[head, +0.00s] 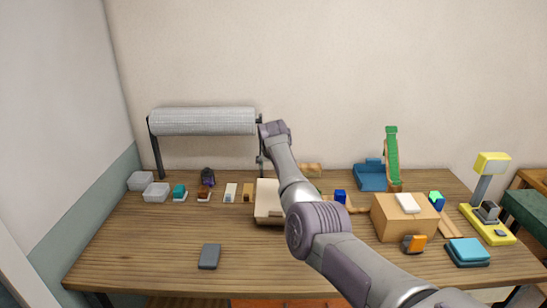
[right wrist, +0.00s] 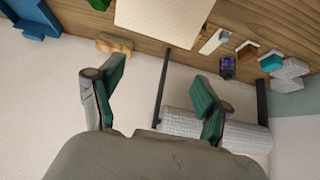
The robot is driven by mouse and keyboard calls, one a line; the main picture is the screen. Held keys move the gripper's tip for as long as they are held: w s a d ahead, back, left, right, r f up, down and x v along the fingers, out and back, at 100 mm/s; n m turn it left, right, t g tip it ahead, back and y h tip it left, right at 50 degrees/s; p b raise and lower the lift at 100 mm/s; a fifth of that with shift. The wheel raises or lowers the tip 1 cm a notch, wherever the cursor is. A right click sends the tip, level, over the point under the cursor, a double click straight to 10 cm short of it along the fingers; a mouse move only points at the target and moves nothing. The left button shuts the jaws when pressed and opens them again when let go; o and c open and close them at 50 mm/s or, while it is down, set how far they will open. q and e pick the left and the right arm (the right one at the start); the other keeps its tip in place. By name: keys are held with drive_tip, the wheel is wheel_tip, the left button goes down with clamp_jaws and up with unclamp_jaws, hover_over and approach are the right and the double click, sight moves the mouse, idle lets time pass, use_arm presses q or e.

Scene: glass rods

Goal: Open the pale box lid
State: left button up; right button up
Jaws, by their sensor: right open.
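The pale box (head: 267,193) stands near the middle of the table, partly hidden behind my right arm. Its flat pale top also shows at the upper edge of the right wrist view (right wrist: 160,18), cut off by the frame. The lid looks closed, but its seam is too small to make out. My right gripper (right wrist: 157,75) is open and empty, its two green-padded fingers wide apart. It is up toward the wall behind the box, apart from it. In the head view its fingers are mostly hidden behind the wrist. My left gripper is in neither view.
A grey roller (head: 203,121) on dark posts stands behind, left of my wrist. Small blocks and clear containers (head: 156,192) line the back left. A cardboard box (head: 404,218), green slide (head: 391,155) and yellow lamp (head: 491,163) stand right. The front left is clear except a grey slab (head: 209,256).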

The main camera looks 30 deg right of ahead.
drive_tip(key=v, duration=1.1)
drive_tip(key=shift+a+r, duration=0.15)
drive_tip(key=shift+r, duration=0.05)
drive_tip(key=shift+s, duration=0.15)
